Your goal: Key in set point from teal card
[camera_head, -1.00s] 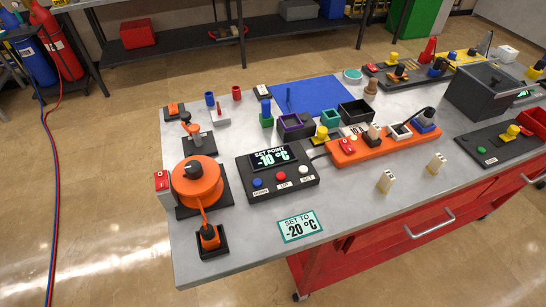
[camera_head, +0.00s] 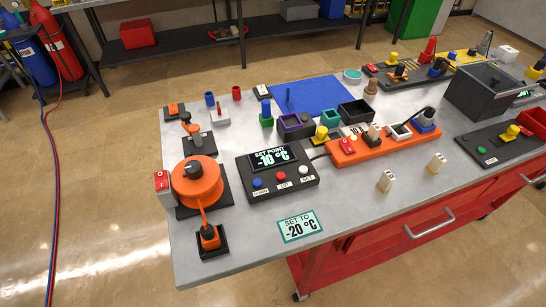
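The teal-edged card (camera_head: 300,226) lies flat near the table's front edge and reads "SET TO -20 °C". Behind it stands a black set-point box (camera_head: 277,172). Its display (camera_head: 270,159) reads "SET POINT -10 °C". On its front are a blue button (camera_head: 257,183) labelled down, a red button (camera_head: 281,177) labelled up, and a white button (camera_head: 303,170) labelled set. Neither of my grippers is in view.
An orange round pump (camera_head: 197,182) on a black base stands left of the box. An orange panel (camera_head: 383,143) with switches lies to the right. Two small cream blocks (camera_head: 386,181) stand near the front edge. The tabletop around the card is clear.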

